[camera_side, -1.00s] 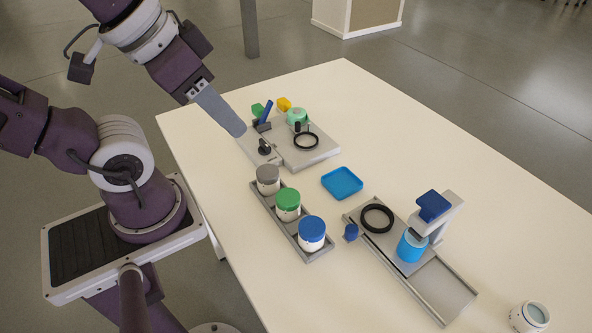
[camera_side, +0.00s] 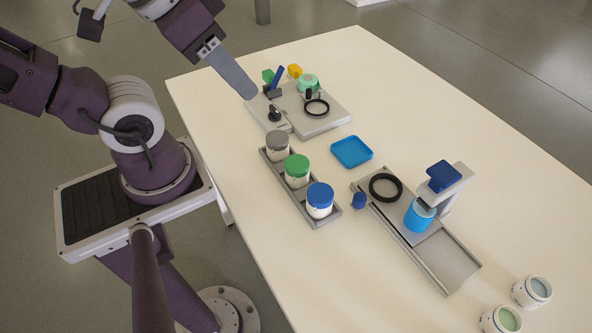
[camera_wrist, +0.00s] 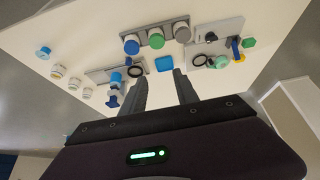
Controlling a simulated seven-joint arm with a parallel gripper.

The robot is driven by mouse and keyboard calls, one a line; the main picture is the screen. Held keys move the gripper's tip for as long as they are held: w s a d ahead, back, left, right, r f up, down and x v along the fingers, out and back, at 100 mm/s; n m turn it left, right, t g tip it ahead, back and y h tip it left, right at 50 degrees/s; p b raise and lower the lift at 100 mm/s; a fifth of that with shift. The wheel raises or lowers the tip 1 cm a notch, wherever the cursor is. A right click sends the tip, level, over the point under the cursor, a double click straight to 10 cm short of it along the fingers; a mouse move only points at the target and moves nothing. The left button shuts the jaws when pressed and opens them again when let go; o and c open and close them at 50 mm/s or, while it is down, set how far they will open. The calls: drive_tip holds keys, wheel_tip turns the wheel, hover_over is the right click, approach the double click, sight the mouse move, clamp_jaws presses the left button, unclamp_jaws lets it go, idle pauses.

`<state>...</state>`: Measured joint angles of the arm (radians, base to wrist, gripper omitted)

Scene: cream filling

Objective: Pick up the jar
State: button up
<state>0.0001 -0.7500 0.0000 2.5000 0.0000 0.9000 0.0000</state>
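Three jars stand in a grey rack: one with a grey lid (camera_side: 278,145), one with a green lid (camera_side: 297,171) and one with a blue lid (camera_side: 320,199). In the wrist view they show as the blue lid (camera_wrist: 131,46), green lid (camera_wrist: 156,40) and grey lid (camera_wrist: 181,33). Open white jars stand at the front right, one with pale blue content (camera_side: 533,291) and one with pale green content (camera_side: 502,320). Several show in the wrist view. My gripper (camera_wrist: 159,82) is open and empty, its fingers apart. In the side view my gripper (camera_side: 247,90) is edge-on, above the table's far left.
A grey fixture (camera_side: 332,122) with a black ring and a mint-green container (camera_side: 308,83) stands at the back. A blue tray (camera_side: 351,151) lies mid-table. A press-like station (camera_side: 455,262) with a black ring and blue cylinder (camera_side: 419,216) stands right. The table's far right is clear.

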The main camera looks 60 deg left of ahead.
drive_tip(key=o, duration=0.8)
drive_tip(key=shift+c, duration=0.2)
